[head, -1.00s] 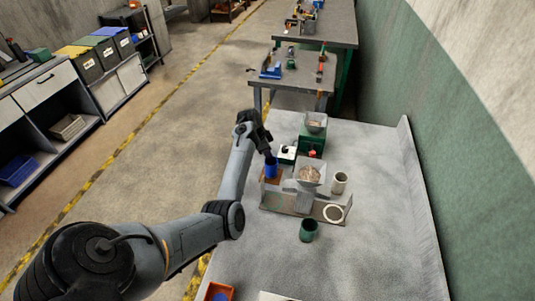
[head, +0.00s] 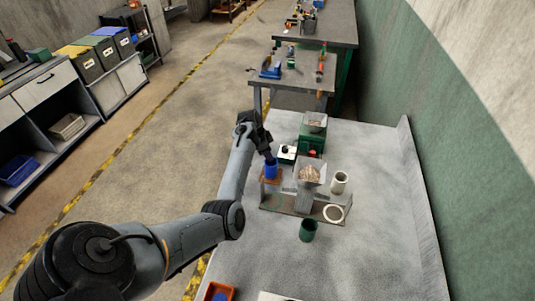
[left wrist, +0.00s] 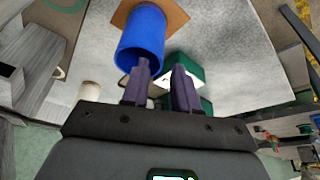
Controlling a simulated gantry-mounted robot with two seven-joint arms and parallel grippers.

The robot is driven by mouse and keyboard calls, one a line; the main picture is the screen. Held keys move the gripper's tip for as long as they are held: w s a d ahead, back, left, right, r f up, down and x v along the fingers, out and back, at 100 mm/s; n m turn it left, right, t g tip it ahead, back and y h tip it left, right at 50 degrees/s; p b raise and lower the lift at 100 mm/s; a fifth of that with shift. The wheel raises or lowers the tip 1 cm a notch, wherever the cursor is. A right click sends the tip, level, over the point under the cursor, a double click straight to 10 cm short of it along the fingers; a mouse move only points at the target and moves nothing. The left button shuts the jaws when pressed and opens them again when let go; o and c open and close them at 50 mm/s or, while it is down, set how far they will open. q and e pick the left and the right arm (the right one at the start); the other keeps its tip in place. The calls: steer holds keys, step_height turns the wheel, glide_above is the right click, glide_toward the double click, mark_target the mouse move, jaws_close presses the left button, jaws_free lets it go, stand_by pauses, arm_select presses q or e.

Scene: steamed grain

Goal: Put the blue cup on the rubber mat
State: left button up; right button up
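The blue cup (head: 271,170) stands upright on a brown square mat (head: 271,180) at the left edge of the table. In the left wrist view the cup (left wrist: 143,32) is over the mat (left wrist: 178,17), with part of the mat hidden behind it. My left gripper (head: 270,157) is just above the cup. In the left wrist view its fingers (left wrist: 161,75) are apart, with nothing seen clamped between them. One fingertip overlaps the cup's rim; I cannot tell whether it touches. My right gripper is not in view.
A grey stand with a grain hopper (head: 309,174) is right of the cup. A white cup (head: 339,182) and a green cup (head: 308,230) stand nearby. A small white-and-green box (head: 287,154) is behind. The table's front right (head: 380,250) is clear.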

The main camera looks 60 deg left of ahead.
arm_select(q)
steer(key=v, duration=1.2)
